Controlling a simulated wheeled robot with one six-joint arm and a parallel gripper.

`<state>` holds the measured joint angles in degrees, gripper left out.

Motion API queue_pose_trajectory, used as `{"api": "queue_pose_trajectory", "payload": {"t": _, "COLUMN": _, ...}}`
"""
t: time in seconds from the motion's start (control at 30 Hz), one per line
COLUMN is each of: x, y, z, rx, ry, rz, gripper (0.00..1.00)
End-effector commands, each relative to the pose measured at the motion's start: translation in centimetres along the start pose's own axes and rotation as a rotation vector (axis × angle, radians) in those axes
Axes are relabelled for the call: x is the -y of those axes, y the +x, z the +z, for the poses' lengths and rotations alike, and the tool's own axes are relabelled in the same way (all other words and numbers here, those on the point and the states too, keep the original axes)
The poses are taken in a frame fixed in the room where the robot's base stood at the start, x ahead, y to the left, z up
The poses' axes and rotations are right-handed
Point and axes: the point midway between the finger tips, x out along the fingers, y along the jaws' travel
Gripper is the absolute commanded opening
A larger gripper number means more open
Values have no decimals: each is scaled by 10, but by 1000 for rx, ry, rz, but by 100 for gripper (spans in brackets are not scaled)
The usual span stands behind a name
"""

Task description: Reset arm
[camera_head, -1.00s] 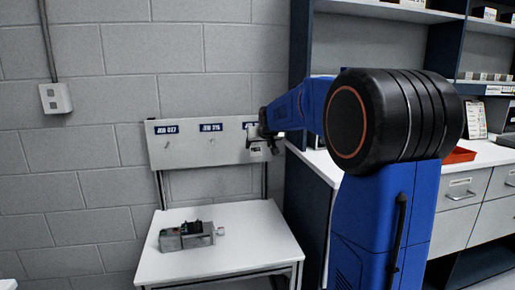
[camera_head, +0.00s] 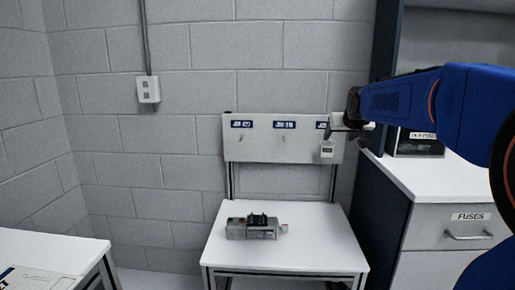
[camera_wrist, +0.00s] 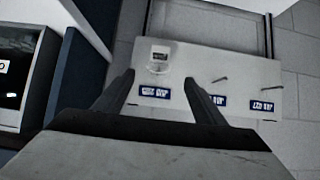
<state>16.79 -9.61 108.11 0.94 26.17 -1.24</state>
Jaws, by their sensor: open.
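My blue arm reaches in from the right in the head view. My gripper (camera_head: 340,126) is at the right end of the grey label panel (camera_head: 262,150). In the wrist view my gripper (camera_wrist: 162,90) has two dark fingers spread apart with nothing between them. Beyond them the panel (camera_wrist: 235,75) shows several blue labels and thin pegs. A small white tag (camera_head: 327,149) hangs by the panel's right end, just below my gripper; it also shows in the wrist view (camera_wrist: 158,59). Whether my gripper touches the panel is unclear.
A servo-like grey unit (camera_head: 256,227) sits on the white table (camera_head: 300,258) below the panel. A white counter with a drawer marked FUSES (camera_head: 452,226) and a dark box (camera_head: 417,145) stand at right. Another white table (camera_head: 45,252) is at lower left. A wall box (camera_head: 148,89) hangs above.

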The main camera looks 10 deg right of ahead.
Motion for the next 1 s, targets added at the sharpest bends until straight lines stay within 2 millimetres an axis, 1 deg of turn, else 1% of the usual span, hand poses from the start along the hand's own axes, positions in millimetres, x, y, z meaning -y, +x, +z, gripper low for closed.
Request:
{"api": "queue_pose_trajectory", "payload": {"t": 0.07, "x": 3, "y": -5, "z": 5, "rx": 6, "ry": -3, "rz": -4, "gripper": 64}}
{"api": "queue_pose_trajectory", "payload": {"t": 0.17, "x": 13, "y": -18, "z": 25, "rx": 33, "ry": -12, "rz": -17, "gripper": 64}}
{"api": "queue_pose_trajectory", "payload": {"t": 0.27, "x": 28, "y": -41, "z": 60, "rx": 80, "ry": -28, "rz": -38, "gripper": 64}}
{"api": "queue_pose_trajectory", "payload": {"t": 0.3, "x": 34, "y": -52, "z": 77, "rx": 103, "ry": -36, "rz": -48, "gripper": 64}}
{"api": "queue_pose_trajectory", "payload": {"t": 0.37, "x": 43, "y": -68, "z": 104, "rx": 138, "ry": -48, "rz": -62, "gripper": 64}}
{"api": "queue_pose_trajectory", "payload": {"t": 0.4, "x": 48, "y": -78, "z": 122, "rx": 161, "ry": -57, "rz": -71, "gripper": 64}}
{"api": "queue_pose_trajectory", "payload": {"t": 0.47, "x": 54, "y": -93, "z": 149, "rx": 195, "ry": -69, "rz": -84, "gripper": 64}}
{"api": "queue_pose_trajectory", "payload": {"t": 0.5, "x": 59, "y": -103, "z": 167, "rx": 218, "ry": -78, "rz": -92, "gripper": 64}}
{"api": "queue_pose_trajectory", "payload": {"t": 0.57, "x": 63, "y": -117, "z": 195, "rx": 253, "ry": -92, "rz": -104, "gripper": 64}}
{"api": "queue_pose_trajectory", "payload": {"t": 0.6, "x": 66, "y": -127, "z": 214, "rx": 276, "ry": -101, "rz": -112, "gripper": 64}}
{"api": "queue_pose_trajectory", "payload": {"t": 0.67, "x": 69, "y": -140, "z": 243, "rx": 311, "ry": -115, "rz": -123, "gripper": 64}}
{"api": "queue_pose_trajectory", "payload": {"t": 0.7, "x": 71, "y": -149, "z": 262, "rx": 333, "ry": -126, "rz": -131, "gripper": 64}}
{"api": "queue_pose_trajectory", "payload": {"t": 0.77, "x": 73, "y": -162, "z": 291, "rx": 368, "ry": -140, "rz": -141, "gripper": 64}}
{"api": "queue_pose_trajectory", "payload": {"t": 0.8, "x": 73, "y": -171, "z": 310, "rx": 389, "ry": -151, "rz": -148, "gripper": 64}}
{"api": "queue_pose_trajectory", "payload": {"t": 0.87, "x": 73, "y": -182, "z": 339, "rx": 423, "ry": -165, "rz": -157, "gripper": 64}}
{"api": "queue_pose_trajectory", "payload": {"t": 0.9, "x": 73, "y": -190, "z": 357, "rx": 444, "ry": -175, "rz": -162, "gripper": 64}}
{"api": "queue_pose_trajectory", "payload": {"t": 1.0, "x": 71, "y": -204, "z": 395, "rx": 488, "ry": -196, "rz": -173, "gripper": 64}}
